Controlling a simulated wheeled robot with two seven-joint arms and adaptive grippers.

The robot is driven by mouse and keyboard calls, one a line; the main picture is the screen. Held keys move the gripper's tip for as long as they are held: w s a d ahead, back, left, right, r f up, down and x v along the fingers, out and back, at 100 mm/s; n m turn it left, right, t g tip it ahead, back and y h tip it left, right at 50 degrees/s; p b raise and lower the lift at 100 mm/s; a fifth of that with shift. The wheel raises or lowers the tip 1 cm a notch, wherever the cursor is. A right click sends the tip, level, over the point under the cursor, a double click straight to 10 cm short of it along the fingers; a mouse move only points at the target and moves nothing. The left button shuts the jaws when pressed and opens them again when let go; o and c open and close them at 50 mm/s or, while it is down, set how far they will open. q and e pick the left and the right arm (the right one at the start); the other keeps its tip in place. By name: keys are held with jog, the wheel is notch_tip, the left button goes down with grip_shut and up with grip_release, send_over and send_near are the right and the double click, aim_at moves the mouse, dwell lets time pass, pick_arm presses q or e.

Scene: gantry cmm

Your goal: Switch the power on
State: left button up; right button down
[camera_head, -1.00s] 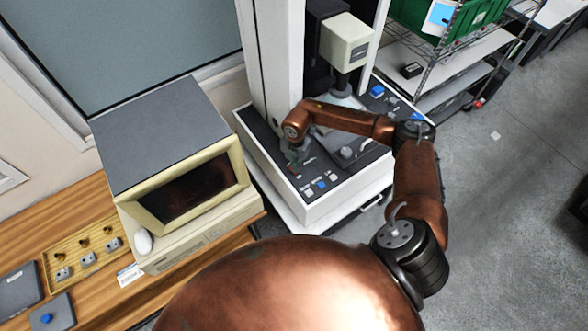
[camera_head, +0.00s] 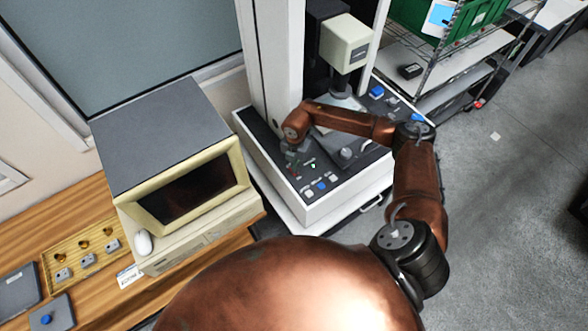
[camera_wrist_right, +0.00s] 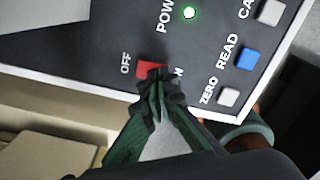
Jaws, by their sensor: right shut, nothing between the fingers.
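The red power switch (camera_wrist_right: 150,69) sits on the dark control panel between an OFF label on the left and an ON label that my fingers partly cover, in the right wrist view. A green light (camera_wrist_right: 189,13) glows beside the word POWER, and it also shows in the head view (camera_head: 313,166). My right gripper (camera_wrist_right: 158,82) is shut and empty, with its fingertips at the right end of the switch, over or against it; exact contact is hard to tell. In the head view the right gripper (camera_head: 292,158) is small at the panel's left front. My left gripper is not in view.
READ's blue button (camera_wrist_right: 248,58) and ZERO's pale button (camera_wrist_right: 228,96) lie right of the switch. The machine's probe head (camera_head: 347,45) stands behind my arm. A beige monitor (camera_head: 175,175) stands close on the left. Open floor (camera_head: 500,190) lies on the right.

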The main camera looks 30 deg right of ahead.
jog(key=shift+r+p, duration=1.85)
jog(key=shift+r, duration=1.3)
jog(key=shift+f, duration=0.1)
